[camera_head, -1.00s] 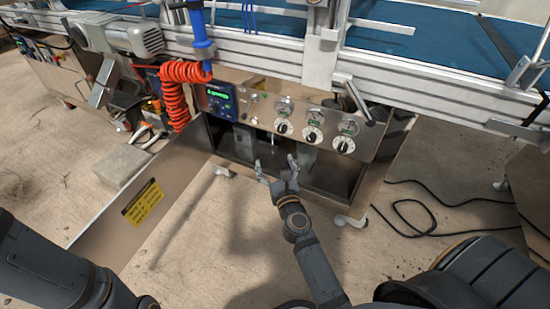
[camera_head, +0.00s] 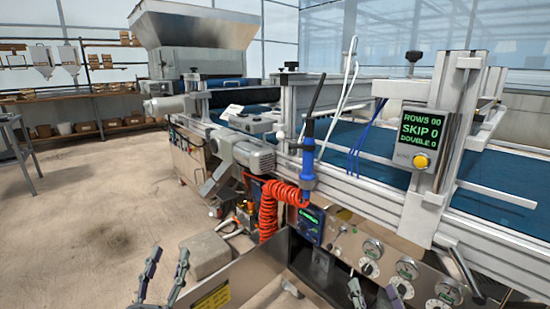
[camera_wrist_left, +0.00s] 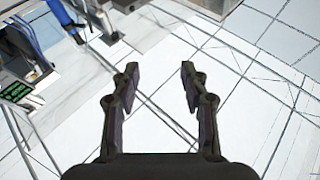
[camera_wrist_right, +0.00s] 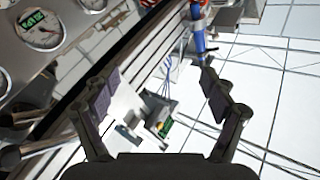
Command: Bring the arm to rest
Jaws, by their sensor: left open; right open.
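My left gripper (camera_head: 166,272) shows at the bottom left of the head view, its two fingers pointing up and spread apart. In the left wrist view its fingers (camera_wrist_left: 160,78) are wide open with nothing between them. My right gripper (camera_head: 374,292) shows at the bottom edge of the head view, in front of the control panel with dials (camera_head: 372,250). In the right wrist view its fingers (camera_wrist_right: 158,85) are open and empty. Most of both arms is below the head view.
The seeder frame (camera_head: 350,190) with its blue belt (camera_head: 490,178) crosses the right side. A display box (camera_head: 417,137), a blue tool (camera_head: 308,160) and a red coiled hose (camera_head: 268,210) are mounted on it. An open cabinet door (camera_head: 235,280) stands near my left gripper. The floor (camera_head: 80,220) at left is clear.

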